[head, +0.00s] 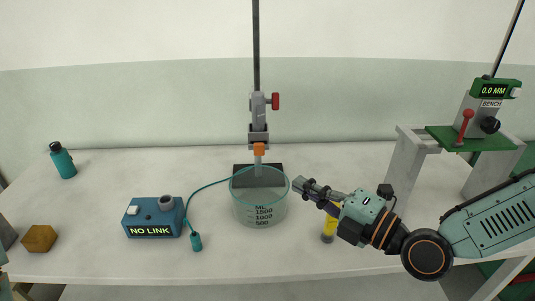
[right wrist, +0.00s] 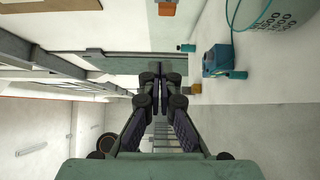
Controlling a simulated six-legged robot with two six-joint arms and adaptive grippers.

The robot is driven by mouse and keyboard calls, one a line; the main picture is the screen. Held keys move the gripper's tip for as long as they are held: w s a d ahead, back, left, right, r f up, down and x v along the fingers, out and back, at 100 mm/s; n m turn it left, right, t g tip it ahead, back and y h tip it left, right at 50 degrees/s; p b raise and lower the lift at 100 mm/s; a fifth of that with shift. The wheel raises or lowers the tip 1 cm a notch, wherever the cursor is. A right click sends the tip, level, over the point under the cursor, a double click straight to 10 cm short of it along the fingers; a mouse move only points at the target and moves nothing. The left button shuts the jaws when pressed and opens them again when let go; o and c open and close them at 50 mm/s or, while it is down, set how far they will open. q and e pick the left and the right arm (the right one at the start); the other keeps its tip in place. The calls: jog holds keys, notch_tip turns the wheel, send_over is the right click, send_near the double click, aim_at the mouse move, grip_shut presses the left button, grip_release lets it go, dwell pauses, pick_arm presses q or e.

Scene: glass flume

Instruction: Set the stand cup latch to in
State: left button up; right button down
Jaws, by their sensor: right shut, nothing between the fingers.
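A stand with a dark upright rod (head: 256,50) rises behind the glass beaker (head: 259,205). It carries a grey clamp (head: 258,108) with a red knob (head: 275,101), and an orange piece (head: 259,149) lower down. No part is marked as the cup latch, so I cannot tell which it is or how it is set. My right gripper (head: 300,184) is shut and empty, its tips pointing left near the beaker's right rim in the head view. Its closed fingers (right wrist: 160,78) show in the right wrist view. My left gripper is not clearly in view.
A blue box (head: 153,217) reading NO LINK has a cable running to the beaker. A yellow cylinder (head: 328,230) stands partly behind my right arm. A green bench unit (head: 480,138) with a red lever (head: 466,121) stands at right.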

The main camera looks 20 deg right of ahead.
jog(key=b, duration=0.5)
send_near(255, 148)
jog(key=shift+s+a, duration=0.55)
jog(key=shift+a, duration=1.1)
jog(key=shift+w+d, duration=0.15)
jog(key=shift+w, duration=1.4)
jog(key=shift+w+d, duration=0.1)
jog(key=shift+w, duration=1.4)
jog(key=shift+w+a, duration=0.15)
